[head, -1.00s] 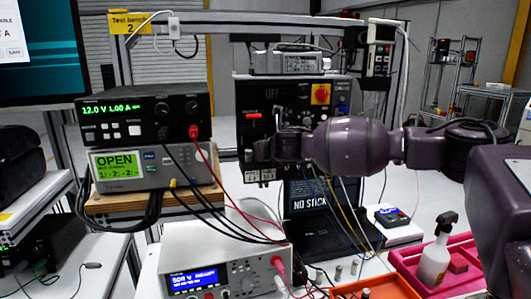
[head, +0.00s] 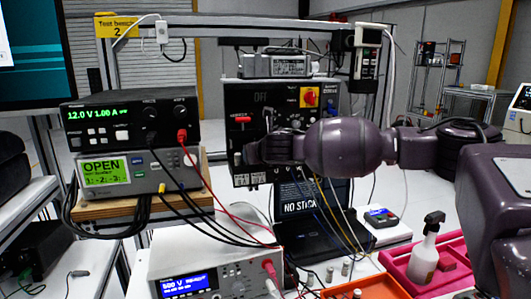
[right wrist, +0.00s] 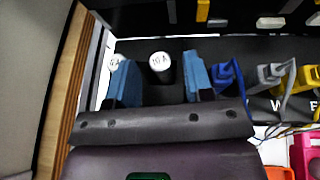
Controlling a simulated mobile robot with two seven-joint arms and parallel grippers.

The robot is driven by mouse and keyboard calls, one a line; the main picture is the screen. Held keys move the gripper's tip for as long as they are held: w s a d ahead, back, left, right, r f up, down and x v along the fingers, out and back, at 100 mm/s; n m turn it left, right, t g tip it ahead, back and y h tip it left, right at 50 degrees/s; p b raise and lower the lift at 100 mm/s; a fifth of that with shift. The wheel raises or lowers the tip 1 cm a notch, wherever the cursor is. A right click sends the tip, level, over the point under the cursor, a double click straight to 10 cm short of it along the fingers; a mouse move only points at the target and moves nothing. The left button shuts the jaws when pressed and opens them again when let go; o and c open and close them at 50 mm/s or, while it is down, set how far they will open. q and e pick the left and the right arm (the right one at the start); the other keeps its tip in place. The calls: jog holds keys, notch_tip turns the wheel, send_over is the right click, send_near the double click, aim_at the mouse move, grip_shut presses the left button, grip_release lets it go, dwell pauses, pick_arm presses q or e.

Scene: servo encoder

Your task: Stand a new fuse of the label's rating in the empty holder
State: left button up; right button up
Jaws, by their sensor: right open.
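In the right wrist view my right gripper (right wrist: 160,82) is open, its two blue fingers apart. A white-capped dark fuse (right wrist: 160,62) shows in the gap between them; its marking looks like 10 A but is small. A second white cap (right wrist: 115,63), partly hidden, shows beside the left finger. In the head view my right gripper (head: 262,151) is in front of the lower part of the black control panel (head: 284,97). My own gripper and arm hide part of that panel. I cannot make out the rating label or the empty holder. My left gripper is out of view.
Small silver cylinders (head: 345,268) stand on the bench beside an orange tray (head: 385,287). A pink bin (head: 395,262) holds a spray bottle (head: 424,255). Stacked instruments (head: 125,125) with cables stand at the left. Coloured cables hang before the laptop (head: 318,203).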

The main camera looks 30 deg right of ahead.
jog(key=v, duration=1)
jog(key=shift+s, duration=0.35)
jog(key=shift+r, duration=0.1)
